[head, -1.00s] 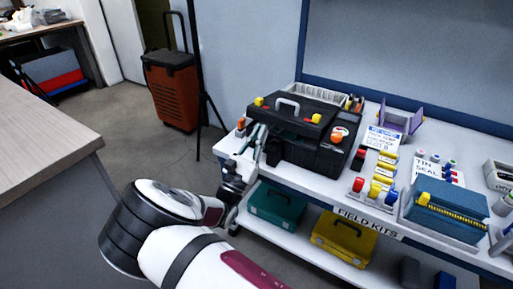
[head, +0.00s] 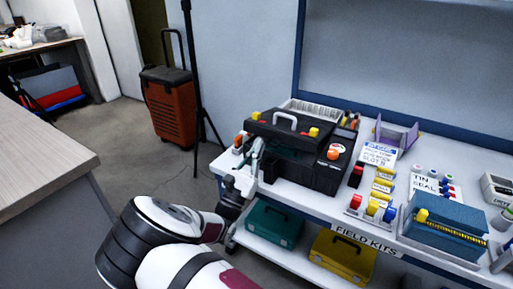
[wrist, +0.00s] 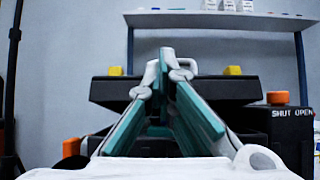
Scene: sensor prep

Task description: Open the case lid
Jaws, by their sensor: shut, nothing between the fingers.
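The black case (head: 318,174) stands on the white bench top. Its lid (head: 283,133) has a pale handle (head: 284,119) and two yellow latches (head: 313,132). The lid lies nearly level; a darker band shows below its front edge, but I cannot tell whether it is ajar. My gripper (head: 258,150) is at the left front of the case. In the wrist view its teal fingers (wrist: 166,62) are closed together at the tips, with nothing between them. They overlap the middle of the lid (wrist: 233,91) and partly hide the handle. Contact with the lid cannot be told.
An orange-knobbed dial with a SHUT OPEN label (wrist: 292,113) is at the case's right. Bench clutter includes colored-cap items (head: 371,207) and a blue box (head: 443,234). Teal (head: 274,222) and yellow (head: 342,256) kits sit on the lower shelf. Open floor lies left.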

